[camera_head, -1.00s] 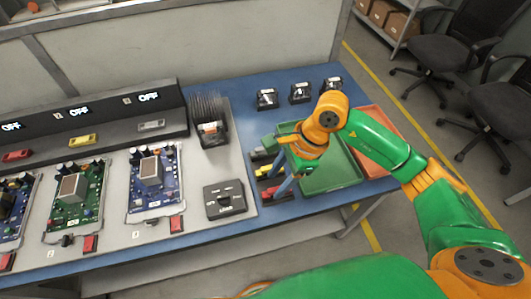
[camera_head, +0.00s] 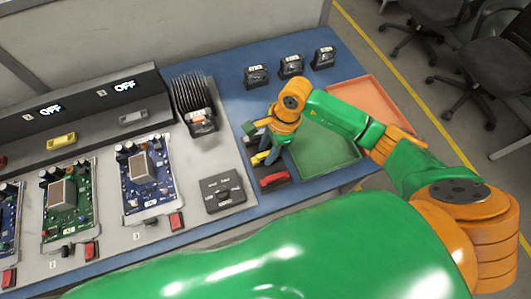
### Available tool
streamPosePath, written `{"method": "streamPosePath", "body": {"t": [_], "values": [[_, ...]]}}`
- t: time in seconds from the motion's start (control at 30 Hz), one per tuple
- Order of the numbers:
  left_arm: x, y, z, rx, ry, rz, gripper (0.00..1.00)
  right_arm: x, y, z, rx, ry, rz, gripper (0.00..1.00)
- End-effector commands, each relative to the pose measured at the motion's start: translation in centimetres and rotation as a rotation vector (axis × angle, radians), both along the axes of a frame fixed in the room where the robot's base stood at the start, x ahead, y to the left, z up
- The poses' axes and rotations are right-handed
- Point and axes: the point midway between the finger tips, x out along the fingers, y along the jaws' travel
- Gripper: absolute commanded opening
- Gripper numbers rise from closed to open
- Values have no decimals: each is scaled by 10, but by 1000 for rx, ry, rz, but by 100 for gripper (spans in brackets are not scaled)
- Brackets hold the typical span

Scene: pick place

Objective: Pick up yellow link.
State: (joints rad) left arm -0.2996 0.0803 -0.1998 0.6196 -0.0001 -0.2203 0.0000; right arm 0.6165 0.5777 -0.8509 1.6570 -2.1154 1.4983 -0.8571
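A yellow link (camera_head: 259,158) lies in a dark holder between a red link (camera_head: 274,180) at the front and a dark grey-green part (camera_head: 250,128) at the back. My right gripper (camera_head: 272,157) points down right at the yellow link and covers its right part. The fingertips are small and partly hidden, so I cannot tell whether they are open or touch the link. A second yellow piece (camera_head: 61,142) sits on the grey console at the left. My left gripper is not in view.
A green tray (camera_head: 328,158) and an orange tray (camera_head: 372,100) stand right of the holder. Several black devices (camera_head: 291,66) stand at the back. A black control box (camera_head: 222,190) and circuit boards (camera_head: 148,180) lie to the left.

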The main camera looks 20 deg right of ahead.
Motion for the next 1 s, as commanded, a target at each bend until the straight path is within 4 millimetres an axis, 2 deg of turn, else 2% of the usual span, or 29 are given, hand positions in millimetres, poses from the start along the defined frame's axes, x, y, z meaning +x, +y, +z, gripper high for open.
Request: {"method": "streamPosePath", "body": {"t": [0.03, 0.13, 0.57, 0.73, 0.97, 1.0], "values": [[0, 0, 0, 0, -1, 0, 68, 0, 0, 0, 0, 0, 0, 26], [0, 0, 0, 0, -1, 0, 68, 0, 0, 0, 0, 0, 0, 0], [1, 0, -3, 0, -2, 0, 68, 1, 0, 4, 0, -2, -1, 0], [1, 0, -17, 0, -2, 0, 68, 2, 0, 27, 0, -9, 2, 0], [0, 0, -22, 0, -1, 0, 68, -42, 26, 90, 1, -12, 9, 0], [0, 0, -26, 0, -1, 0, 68, -54, 33, 95, 2, -9, 13, 0]]}}
